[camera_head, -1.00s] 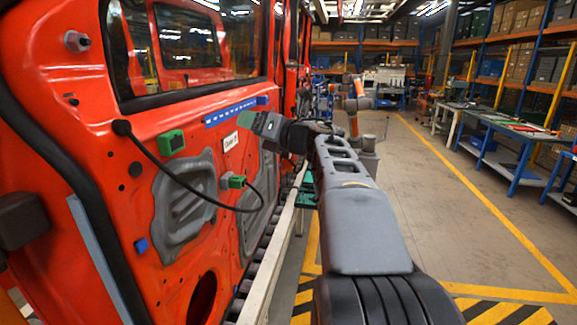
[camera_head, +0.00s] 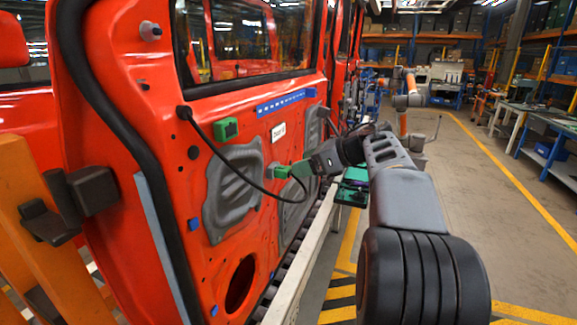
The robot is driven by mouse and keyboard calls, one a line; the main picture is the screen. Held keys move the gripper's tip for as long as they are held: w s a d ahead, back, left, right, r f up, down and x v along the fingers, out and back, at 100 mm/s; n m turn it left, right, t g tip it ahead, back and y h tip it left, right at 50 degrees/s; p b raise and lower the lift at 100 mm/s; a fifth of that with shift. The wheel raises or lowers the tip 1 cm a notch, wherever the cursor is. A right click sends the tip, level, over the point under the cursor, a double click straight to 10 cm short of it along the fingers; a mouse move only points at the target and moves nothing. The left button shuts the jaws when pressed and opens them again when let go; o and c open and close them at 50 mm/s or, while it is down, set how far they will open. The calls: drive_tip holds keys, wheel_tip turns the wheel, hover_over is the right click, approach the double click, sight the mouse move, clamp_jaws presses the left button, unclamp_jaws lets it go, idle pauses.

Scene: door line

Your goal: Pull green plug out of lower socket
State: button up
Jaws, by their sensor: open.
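The green plug (camera_head: 283,172) sits at the grey lower socket (camera_head: 272,167) on the red door (camera_head: 225,210). A black cable (camera_head: 235,172) loops from a grommet higher on the door down to the plug. The upper socket (camera_head: 226,129) is a green block above and to the left. My gripper (camera_head: 303,168) is open, its greenish fingertips just right of the plug and pointing at it. Whether the fingers reach around the plug or touch it cannot be told from this view.
A pale rail (camera_head: 307,250) runs along the foot of the door. A white label (camera_head: 278,132) and a blue strip (camera_head: 285,101) are on the door. The floor to the right is clear.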

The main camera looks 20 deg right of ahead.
sight(290, 170)
drive_tip(key=shift+p+x, duration=0.5)
drive_tip(key=shift+x, duration=2.4)
drive_tip(key=shift+c, duration=0.4)
clamp_jaws()
drive_tip(key=shift+s+d, duration=0.1)
drive_tip(key=shift+d, duration=0.05)
drive_tip(key=shift+s+d, duration=0.2)
drive_tip(key=shift+s, duration=0.05)
drive_tip(key=shift+s+d, duration=0.2)
drive_tip(key=shift+d, duration=0.05)
drive_tip(key=shift+s+d+b, duration=0.9)
drive_tip(key=shift+s+d, duration=1.1)
drive_tip(key=shift+s, duration=0.2)
